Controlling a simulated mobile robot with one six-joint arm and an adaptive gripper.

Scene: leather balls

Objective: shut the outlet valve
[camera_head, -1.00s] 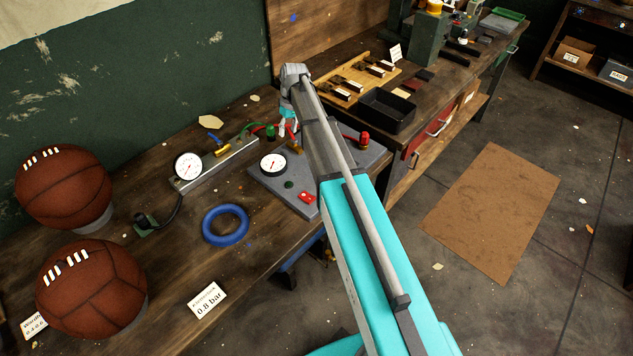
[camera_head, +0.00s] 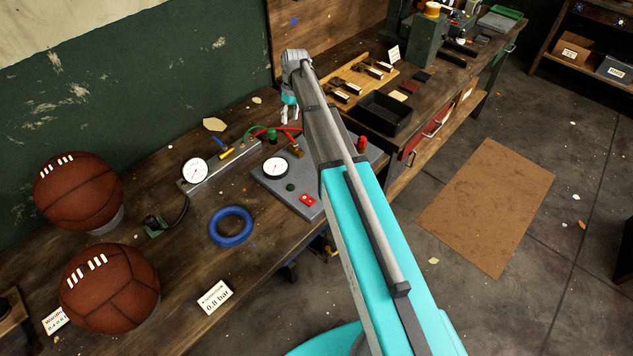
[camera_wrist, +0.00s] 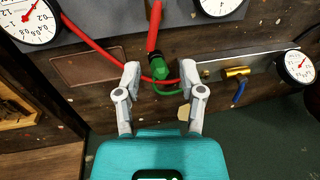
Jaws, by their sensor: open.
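A brass valve with a blue lever (camera_head: 219,141) sits on the grey rail at the back of the bench; it also shows right of my gripper in the wrist view (camera_wrist: 237,76). The lever slants away from the brass body in the wrist view. No label marks it as the outlet valve. My gripper (camera_head: 290,116) is open, pointing down above the back of the bench. In the wrist view a green fitting (camera_wrist: 158,69) on a red hose shows between and beyond the fingertips (camera_wrist: 160,78); contact cannot be told. The fitting shows in the head view (camera_head: 272,136).
A grey panel (camera_head: 270,190) carries a gauge (camera_head: 275,168) and a red switch (camera_head: 307,200). Another gauge (camera_head: 194,171) sits on the rail. A blue ring (camera_head: 231,240) and two leather balls (camera_head: 108,290) lie left. A black tray (camera_head: 385,113) stands right. Hoses cross beneath my gripper.

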